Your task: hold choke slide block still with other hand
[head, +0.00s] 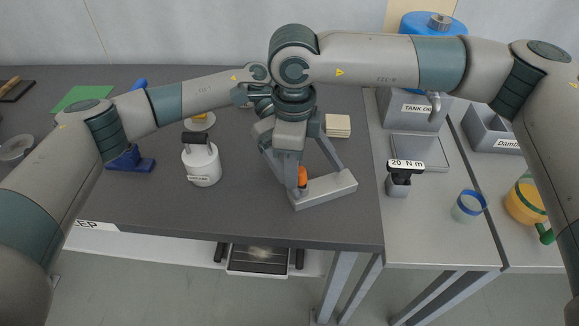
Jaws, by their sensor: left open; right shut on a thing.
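The choke slide block appears to be the light grey block (328,190) near the front right of the dark table, with an orange part (302,176) standing at its left end. My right gripper (290,172) points down at this orange part and is shut; I take the orange part to be what it holds, though the fingers partly cover it. My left gripper (267,140) is open, just left of and behind the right wrist. It is mostly hidden, and whether it touches the block cannot be told.
A white canister (202,165) with a black handle stands to the left, with a blue stand (130,161) beyond it. A stack of tan pads (338,126) lies behind the block. A "20 N m" tool (399,182) and blue-rimmed cup (467,206) are on the right table. Clear tabletop lies in front.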

